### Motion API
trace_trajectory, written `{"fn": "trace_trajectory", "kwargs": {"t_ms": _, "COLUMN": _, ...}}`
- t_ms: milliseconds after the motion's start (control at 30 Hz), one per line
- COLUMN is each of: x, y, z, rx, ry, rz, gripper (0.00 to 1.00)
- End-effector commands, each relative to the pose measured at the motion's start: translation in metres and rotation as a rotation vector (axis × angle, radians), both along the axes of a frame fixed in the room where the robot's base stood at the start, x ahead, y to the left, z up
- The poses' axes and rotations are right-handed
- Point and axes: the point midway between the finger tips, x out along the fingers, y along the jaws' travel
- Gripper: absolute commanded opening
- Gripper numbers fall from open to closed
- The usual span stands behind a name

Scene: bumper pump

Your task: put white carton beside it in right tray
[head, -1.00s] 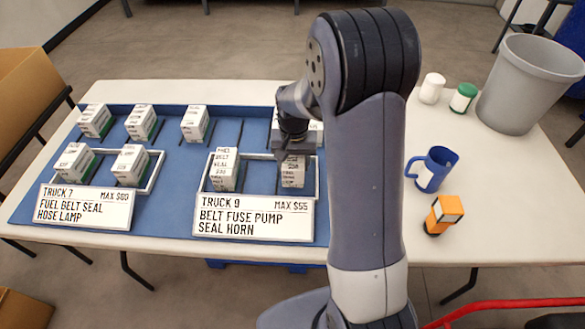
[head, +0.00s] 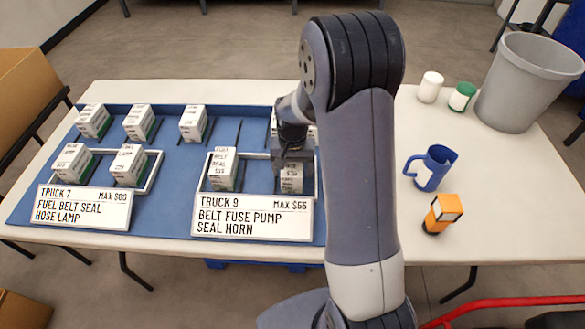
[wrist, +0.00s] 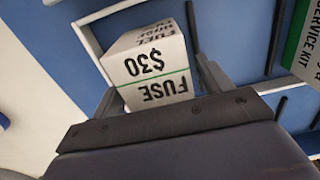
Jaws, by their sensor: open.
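In the head view, the right tray (head: 257,193), behind the TRUCK 9 sign, holds two white cartons. The left carton (head: 222,172) stands in its left part. The right carton (head: 291,180) stands in its right part, partly hidden by my gripper (head: 293,160).
The left tray (head: 155,172) holds two cartons; several more stand in the back row, one partly behind my arm. The TRUCK 9 sign (head: 252,218) stands in front.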

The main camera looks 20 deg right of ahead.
Motion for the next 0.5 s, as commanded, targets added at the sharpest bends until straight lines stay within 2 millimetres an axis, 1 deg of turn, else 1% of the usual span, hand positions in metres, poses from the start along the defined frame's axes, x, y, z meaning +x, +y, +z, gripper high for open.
{"fn": "trace_trajectory", "kwargs": {"t_ms": 167, "x": 0.0, "y": 0.0, "z": 0.006, "rx": -0.001, "ry": -0.002, "rz": 0.0, "gripper": 0.74}}
{"fn": "trace_trajectory", "kwargs": {"t_ms": 233, "x": 0.001, "y": 0.0, "z": 0.015, "rx": 0.0, "ry": -0.004, "rz": 0.0, "gripper": 0.74}}
{"fn": "trace_trajectory", "kwargs": {"t_ms": 367, "x": 0.001, "y": 0.0, "z": 0.042, "rx": 0.0, "ry": -0.006, "rz": 0.0, "gripper": 0.74}}
{"fn": "trace_trajectory", "kwargs": {"t_ms": 500, "x": 0.001, "y": 0.0, "z": 0.074, "rx": 0.0, "ry": -0.005, "rz": 0.0, "gripper": 0.74}}
